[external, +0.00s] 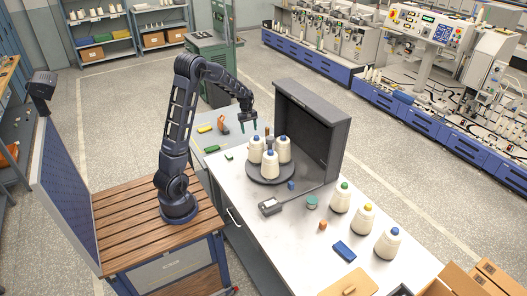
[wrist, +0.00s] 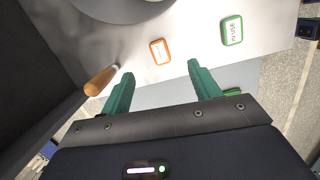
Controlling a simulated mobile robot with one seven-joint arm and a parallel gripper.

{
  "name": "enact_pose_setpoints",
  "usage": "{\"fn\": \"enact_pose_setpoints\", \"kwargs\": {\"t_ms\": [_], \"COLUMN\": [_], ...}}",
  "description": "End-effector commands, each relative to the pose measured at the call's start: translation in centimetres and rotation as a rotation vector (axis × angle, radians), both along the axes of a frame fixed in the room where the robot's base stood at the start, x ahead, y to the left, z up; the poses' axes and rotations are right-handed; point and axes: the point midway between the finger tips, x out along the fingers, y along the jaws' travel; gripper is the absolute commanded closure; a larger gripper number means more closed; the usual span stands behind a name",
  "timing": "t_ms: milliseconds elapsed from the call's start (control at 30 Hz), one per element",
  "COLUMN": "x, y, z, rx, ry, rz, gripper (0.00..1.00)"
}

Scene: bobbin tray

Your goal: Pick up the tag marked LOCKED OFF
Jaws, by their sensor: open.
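An orange-edged tag (wrist: 160,51) with a pale face lies on the white bench top in the wrist view, just beyond and between my fingertips; its lettering is too small to read. A green-edged tag (wrist: 232,30) marked IN USE lies to its right. My gripper (wrist: 160,69) has two green fingers spread wide with nothing between them. In the external view my gripper (external: 255,128) hangs above the far end of the bench, behind the bobbins. I cannot make out the orange-edged tag there.
A wooden handle (wrist: 101,81) lies left of the orange-edged tag. Cream bobbins (external: 270,164) stand on a dark round turntable (external: 271,180), beside a tall dark open-fronted housing (external: 313,120). More bobbins (external: 362,219) and a blue object (external: 344,251) are nearer the front.

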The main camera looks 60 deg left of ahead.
Motion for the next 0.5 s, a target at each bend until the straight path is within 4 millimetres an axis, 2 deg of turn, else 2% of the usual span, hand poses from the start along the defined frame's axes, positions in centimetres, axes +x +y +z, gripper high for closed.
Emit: {"fn": "enact_pose_setpoints", "kwargs": {"t_ms": [33, 200, 367, 500], "x": [0.3, 0.9, 1.0, 1.0], "y": [0.9, 2.5, 2.8, 2.4], "z": [-1.2, -3.3, -4.6, -6.5], "rx": [-0.005, -0.015, -0.018, -0.018], "ry": [0.014, 0.036, 0.043, 0.044], "rz": [0.032, 0.103, 0.120, 0.119], "gripper": [0.38, 0.38, 0.38, 0.38]}}
